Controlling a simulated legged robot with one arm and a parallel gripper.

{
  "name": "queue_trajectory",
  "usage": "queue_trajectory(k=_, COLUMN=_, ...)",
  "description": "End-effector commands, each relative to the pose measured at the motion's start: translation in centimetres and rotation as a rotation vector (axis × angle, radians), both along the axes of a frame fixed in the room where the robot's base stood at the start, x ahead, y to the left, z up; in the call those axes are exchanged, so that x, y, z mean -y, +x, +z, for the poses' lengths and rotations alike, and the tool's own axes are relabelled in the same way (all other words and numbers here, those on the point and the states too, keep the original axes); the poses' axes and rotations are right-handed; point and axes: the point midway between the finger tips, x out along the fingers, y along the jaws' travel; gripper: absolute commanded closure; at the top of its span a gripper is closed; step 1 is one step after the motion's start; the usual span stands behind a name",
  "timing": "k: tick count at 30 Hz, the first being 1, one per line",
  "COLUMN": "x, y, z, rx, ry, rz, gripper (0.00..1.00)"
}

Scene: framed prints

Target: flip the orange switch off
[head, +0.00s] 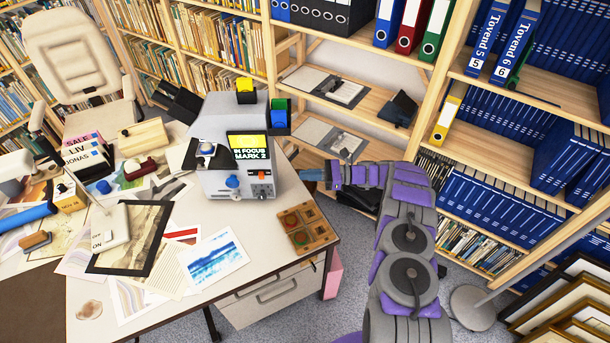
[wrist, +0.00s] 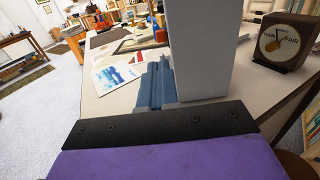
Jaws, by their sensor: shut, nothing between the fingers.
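The grey-white machine (head: 228,150) stands on the desk with a lit "IN FOCUS MARK 2" screen. A small orange switch (head: 262,173) shows low on the right of its front; I cannot tell its position. A blue knob (head: 233,182) is to its left. My gripper (head: 308,175) is just right of the machine, at about the height of the switch. In the wrist view its blue fingers (wrist: 154,86) are together and empty, beside the machine's plain side wall (wrist: 203,50). The switch is hidden there, and I cannot tell whether the fingers touch the machine.
A wooden tray (head: 303,229) lies at the desk's right edge, below my gripper. Prints, including a blue one (head: 213,258), cover the desk's front. Shelves of blue binders (head: 500,205) stand behind my arm. A dark box with a round label (wrist: 281,44) shows in the wrist view.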

Motion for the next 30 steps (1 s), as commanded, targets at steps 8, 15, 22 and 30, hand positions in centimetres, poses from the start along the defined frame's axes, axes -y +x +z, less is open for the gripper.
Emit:
queue_trajectory(k=8, x=-5.6, y=0.2, z=-0.2, rx=-0.002, ry=0.001, rz=0.002, gripper=1.0)
queue_trajectory(k=15, x=-9.4, y=0.4, z=-0.2, rx=-0.001, ry=-0.002, rz=0.0, gripper=1.0)
queue_trajectory(k=22, x=-11.0, y=0.5, z=-0.1, rx=-0.001, ry=0.0, rz=-0.001, gripper=1.0)
queue_trajectory(k=30, x=-11.2, y=0.5, z=-0.1, rx=-0.001, ry=-0.001, rz=-0.001, gripper=1.0)
